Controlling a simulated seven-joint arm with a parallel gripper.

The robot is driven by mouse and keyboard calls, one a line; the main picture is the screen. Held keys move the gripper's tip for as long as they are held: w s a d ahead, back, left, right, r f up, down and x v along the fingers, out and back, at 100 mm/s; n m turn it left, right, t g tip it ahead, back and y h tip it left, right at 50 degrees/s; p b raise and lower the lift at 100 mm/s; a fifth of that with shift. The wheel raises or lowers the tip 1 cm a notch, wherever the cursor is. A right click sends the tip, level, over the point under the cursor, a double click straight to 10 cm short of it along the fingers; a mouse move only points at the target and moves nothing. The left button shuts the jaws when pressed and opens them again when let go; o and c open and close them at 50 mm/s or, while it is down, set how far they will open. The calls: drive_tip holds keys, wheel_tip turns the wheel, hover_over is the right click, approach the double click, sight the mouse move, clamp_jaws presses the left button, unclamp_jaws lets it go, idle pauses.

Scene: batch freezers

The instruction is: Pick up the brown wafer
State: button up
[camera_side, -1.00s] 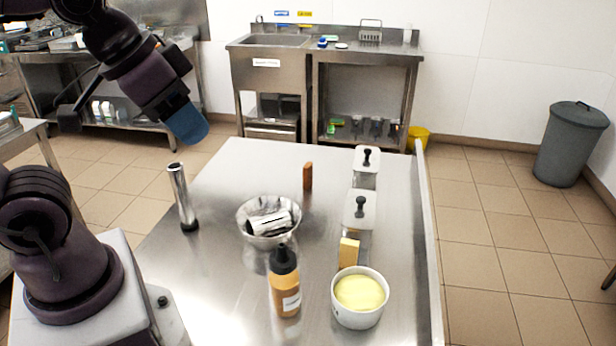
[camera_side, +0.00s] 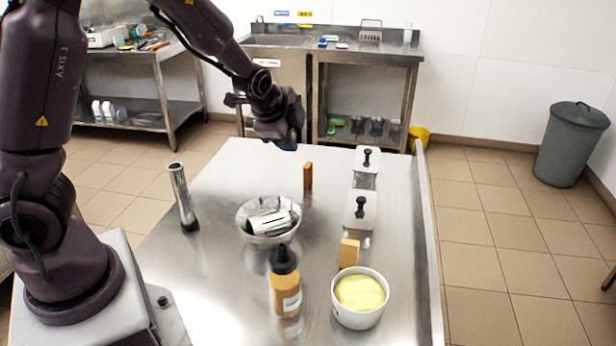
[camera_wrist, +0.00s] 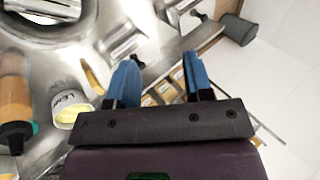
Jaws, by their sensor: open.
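The brown wafer (camera_side: 308,176) stands upright on the steel table (camera_side: 240,165), toward its far side, in the side view. I cannot make it out in the wrist view. My gripper (camera_side: 288,142) hangs in the air, above and slightly left of the wafer in the side view, apart from it. In the wrist view, my gripper's two blue fingers (camera_wrist: 161,65) are spread with nothing between them. A yellow-tan wafer (camera_side: 348,253) stands nearer the front.
A metal bowl (camera_side: 268,235) holding wrapped items sits left of two lidded containers (camera_side: 361,208), (camera_side: 366,168). A steel cylinder (camera_side: 182,195) stands at left. A sauce bottle (camera_side: 285,290) and a white tub (camera_side: 355,318) stand in front. Table around the brown wafer is clear.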

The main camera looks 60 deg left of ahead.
drive_tip(key=w+a+f+m+y, duration=0.3)
drive_tip(key=w+a+f+m, duration=0.1)
drive_tip(key=a+f+m, duration=0.25)
drive_tip(key=m+t+y, duration=0.1)
drive_tip(key=m+t, duration=0.3)
drive_tip(key=m, duration=0.8)
hover_over(306, 175)
wheel_tip(306, 175, down, 6)
drive_tip(key=f, duration=0.2)
drive_tip(key=s+f, duration=0.1)
drive_tip(key=shift+d+f, duration=0.2)
drive_tip(key=shift+f, duration=0.2)
wheel_tip(306, 175, down, 3)
drive_tip(key=shift+m, duration=0.25)
drive_tip(key=shift+w+a+f+t, duration=0.3)
drive_tip(key=shift+w+a, duration=0.3)
drive_tip(key=shift+w, duration=0.25)
drive_tip(key=shift+w+a+f, duration=0.15)
drive_tip(key=shift+w+a, duration=0.05)
drive_tip(key=shift+w, duration=0.15)
clamp_jaws()
